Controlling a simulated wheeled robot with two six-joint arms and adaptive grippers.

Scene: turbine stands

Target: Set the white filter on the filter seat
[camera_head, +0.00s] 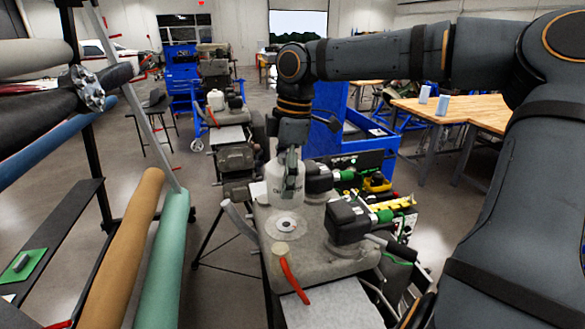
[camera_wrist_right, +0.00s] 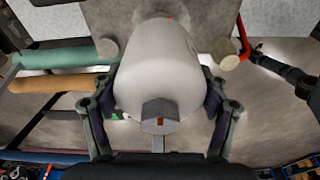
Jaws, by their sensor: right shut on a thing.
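The white filter (camera_head: 274,187) is a jug-like cylinder with dark lettering, held roughly upright by my right gripper (camera_head: 291,165), which comes down from above. In the right wrist view, the filter (camera_wrist_right: 160,60) fills the space between the two fingers of the right gripper (camera_wrist_right: 160,100), one on each side. The filter seat (camera_head: 286,225) is a pale round disc with a dark centre on top of the nearest grey turbine stand (camera_head: 340,259). The filter's lower end is just above and behind the seat in the head view. The exact gap cannot be told. My left gripper is not in view.
Black-topped units (camera_head: 350,218) with green connectors stand on the stand's right side. A red handle (camera_head: 294,281) and a grey tube (camera_head: 238,222) are at its front and left. Coloured rolls (camera_head: 163,262) stand at left, and wooden tables (camera_head: 455,108) at right.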

